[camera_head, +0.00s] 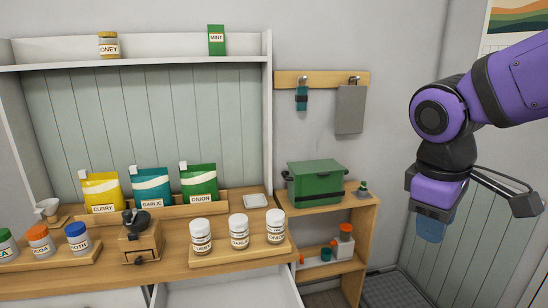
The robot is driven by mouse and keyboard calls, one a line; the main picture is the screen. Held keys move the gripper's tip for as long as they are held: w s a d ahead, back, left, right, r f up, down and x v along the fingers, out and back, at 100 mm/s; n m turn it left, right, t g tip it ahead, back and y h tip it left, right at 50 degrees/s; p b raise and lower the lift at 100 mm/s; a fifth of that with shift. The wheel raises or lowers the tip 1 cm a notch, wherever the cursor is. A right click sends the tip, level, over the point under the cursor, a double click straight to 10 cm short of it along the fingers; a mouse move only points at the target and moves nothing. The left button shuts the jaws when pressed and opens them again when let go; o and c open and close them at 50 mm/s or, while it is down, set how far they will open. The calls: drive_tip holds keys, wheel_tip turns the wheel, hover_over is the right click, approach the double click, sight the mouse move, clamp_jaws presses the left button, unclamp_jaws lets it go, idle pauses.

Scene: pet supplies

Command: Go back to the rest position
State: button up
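My purple and black arm reaches in from the upper right. My gripper (430,229) hangs at the right of the picture, pointing down, in front of the grey wall and panelling. Its blue end shows below the purple wrist. I cannot make out two separate fingers, so I cannot tell whether it is open or shut. No object is clearly seen in it. It is apart from the counter and the shelf.
The wooden counter (180,237) bears seasoning pouches, a grinder (141,238), and several jars. An open white drawer (228,290) juts out below. A green box (315,182) stands on a small wooden shelf (337,206). A grey cloth (350,110) hangs above. Free space surrounds my gripper.

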drive_tip(key=s+d+r+m+t+y, duration=0.2)
drive_tip(key=s+d+r+m+t, duration=0.2)
drive_tip(key=s+m, duration=0.3)
drive_tip(key=shift+s+d+r+m, duration=0.25)
drive_tip(key=shift+d+m, duration=0.25)
drive_tip(key=shift+d, duration=0.2)
